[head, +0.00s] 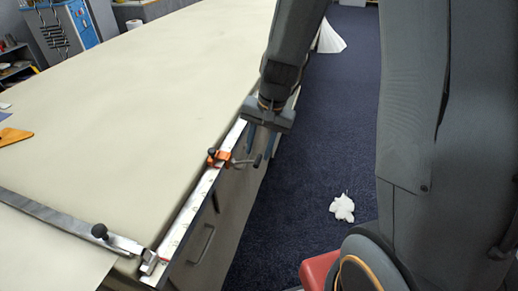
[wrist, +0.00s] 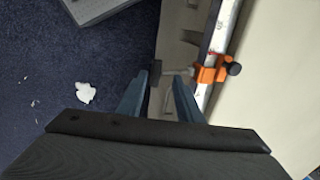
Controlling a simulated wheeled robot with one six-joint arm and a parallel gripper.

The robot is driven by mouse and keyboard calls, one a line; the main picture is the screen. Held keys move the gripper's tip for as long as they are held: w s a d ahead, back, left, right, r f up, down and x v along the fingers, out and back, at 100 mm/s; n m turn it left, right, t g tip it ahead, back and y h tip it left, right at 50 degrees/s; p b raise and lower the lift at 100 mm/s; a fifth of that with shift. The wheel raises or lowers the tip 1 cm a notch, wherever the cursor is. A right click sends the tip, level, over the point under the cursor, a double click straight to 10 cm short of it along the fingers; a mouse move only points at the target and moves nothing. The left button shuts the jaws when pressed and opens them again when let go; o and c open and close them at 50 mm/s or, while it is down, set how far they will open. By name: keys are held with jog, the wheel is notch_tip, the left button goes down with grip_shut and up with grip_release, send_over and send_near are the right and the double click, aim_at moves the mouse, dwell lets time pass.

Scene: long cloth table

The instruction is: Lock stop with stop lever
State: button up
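The orange stop (head: 219,158) is clamped on the white measuring rail along the table edge. It also shows in the wrist view (wrist: 207,74), with a black knob on its right side. The grey stop lever (head: 246,161) sticks out from the stop past the table edge, toward the floor side. My gripper (wrist: 166,72) is open, with its two blue-grey fingers pointing toward the stop's lever side. The fingertips are close to the lever, but I cannot tell whether they touch it. In the head view my gripper (head: 265,143) is just beyond the stop, with its fingers partly hidden.
The measuring rail (head: 188,213) runs along the cloth table's right edge (head: 130,100). A drawer handle (head: 203,243) is below the edge. Crumpled white paper (head: 342,208) lies on the blue carpet.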

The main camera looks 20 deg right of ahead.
notch_tip(320, 180, up, 7)
jog(key=d, duration=0.1)
jog(key=shift+s+b, duration=0.3)
jog(key=shift+s, duration=0.1)
jog(key=shift+d+r, duration=0.1)
jog(key=s+d+f+n+h, duration=0.1)
jog(key=s+d+f+n, duration=0.1)
jog(key=s+n, duration=0.4)
jog(key=s+f, duration=0.1)
jog(key=s, duration=0.3)
jog(key=shift+s+d+h, duration=0.4)
